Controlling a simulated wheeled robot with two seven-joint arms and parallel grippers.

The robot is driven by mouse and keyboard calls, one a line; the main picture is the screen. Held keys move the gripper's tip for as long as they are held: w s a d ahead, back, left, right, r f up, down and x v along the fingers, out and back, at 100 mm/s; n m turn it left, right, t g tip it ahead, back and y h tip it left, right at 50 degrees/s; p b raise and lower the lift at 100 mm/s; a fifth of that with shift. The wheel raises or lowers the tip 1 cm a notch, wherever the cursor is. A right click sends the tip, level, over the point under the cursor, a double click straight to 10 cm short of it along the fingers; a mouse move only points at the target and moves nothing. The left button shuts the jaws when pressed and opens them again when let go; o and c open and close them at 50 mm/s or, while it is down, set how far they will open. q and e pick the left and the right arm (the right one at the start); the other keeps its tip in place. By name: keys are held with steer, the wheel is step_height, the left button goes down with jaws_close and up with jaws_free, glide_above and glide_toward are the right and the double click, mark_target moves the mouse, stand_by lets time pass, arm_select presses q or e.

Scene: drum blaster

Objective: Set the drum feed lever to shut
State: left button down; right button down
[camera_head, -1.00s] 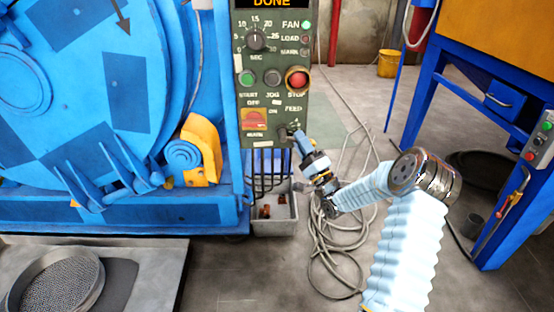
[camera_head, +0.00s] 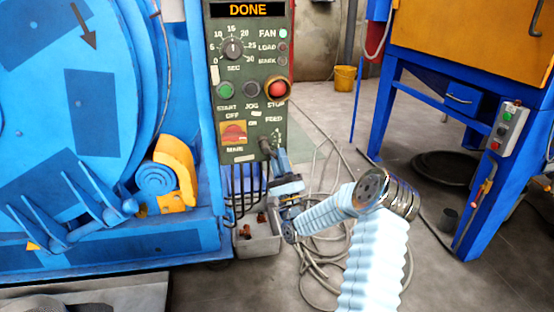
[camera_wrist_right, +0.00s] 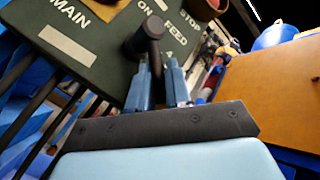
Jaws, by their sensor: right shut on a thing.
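The drum feed lever (camera_head: 265,146) is a dark handle at the lower right of the green control panel (camera_head: 212,60), below the FEED label. In the right wrist view the lever's rounded dark end (camera_wrist_right: 150,30) stands out from the panel, with its lower part running between my fingers. My right gripper (camera_head: 279,157) is shut on the lever; its two blue fingers also show in the right wrist view (camera_wrist_right: 162,82). The fingers and small size hide the lever's exact setting. My left gripper is not in view.
The panel shows DONE, with a red stop button (camera_head: 277,88) above the lever. A grey bin (camera_head: 262,243) and loose cables (camera_head: 318,262) lie below. The blue drum machine (camera_head: 95,110) stands left.

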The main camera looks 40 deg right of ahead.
steer(key=shift+d+f, duration=0.15)
steer(key=shift+d, duration=0.15)
steer(key=c, duration=1.1)
jaws_free()
steer(key=shift+f, duration=0.1)
steer(key=shift+c, duration=0.2)
steer(key=shift+s+a+f, duration=0.2)
steer(key=shift+s+f, duration=0.05)
steer(key=shift+f, duration=0.1)
steer(key=v, duration=1.2)
steer(key=shift+s+f+b, duration=0.25)
steer(key=shift+s+b, duration=0.1)
